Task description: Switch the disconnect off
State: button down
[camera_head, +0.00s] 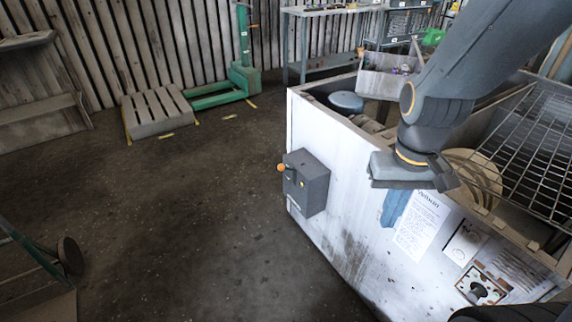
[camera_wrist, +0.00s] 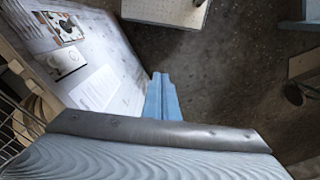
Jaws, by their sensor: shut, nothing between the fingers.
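The disconnect is a dark grey box (camera_head: 312,180) on the white side of the blower housing, near its left corner in the head view. An orange-tipped handle (camera_head: 281,168) sticks out from its left face. My gripper (camera_head: 391,220) has blue fingers that are shut and empty. They hang downward in front of the white side, right of the box in the picture and apart from it. The fingers also show in the wrist view (camera_wrist: 161,78), beside the housing's papered side. I cannot make out the disconnect in the wrist view.
The white housing (camera_head: 350,235) carries paper sheets (camera_head: 421,225) on its side. A wire grille (camera_head: 535,150) lies over its open top. A wheeled cart (camera_head: 70,255) stands at lower left. A pallet (camera_head: 157,111) and green pallet truck (camera_head: 243,78) are behind. Floor left of the disconnect is clear.

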jog(key=w+f+n+t+b, duration=0.1)
jog(key=w+f+t+b, duration=0.15)
jog(key=w+f, duration=0.4)
jog(key=w+f+t+b, duration=0.2)
jog(key=w+f+b, duration=0.1)
jog(key=w, duration=0.7)
jog(key=w+a+f+n+t+y+b, duration=0.1)
jog(key=w+a+f+t+y+b, duration=0.3)
jog(key=w+a, duration=0.3)
jog(key=w+a+f+n+t+y+b, duration=0.2)
jog(key=w+a+f+t+y+b, duration=0.3)
jog(key=w, duration=0.6)
jog(key=a+b, duration=0.1)
jog(key=a, duration=0.1)
jog(key=shift+w+a+f+y+b, duration=0.2)
jog(key=shift+a+f+y+b, duration=0.1)
jog(key=shift+a+y, duration=0.1)
jog(key=w+a+f+b, duration=0.1)
jog(key=w+a+f, duration=0.3)
jog(key=w+a, duration=0.3)
jog(key=shift+w+f, duration=0.25)
jog(key=shift+w, duration=0.35)
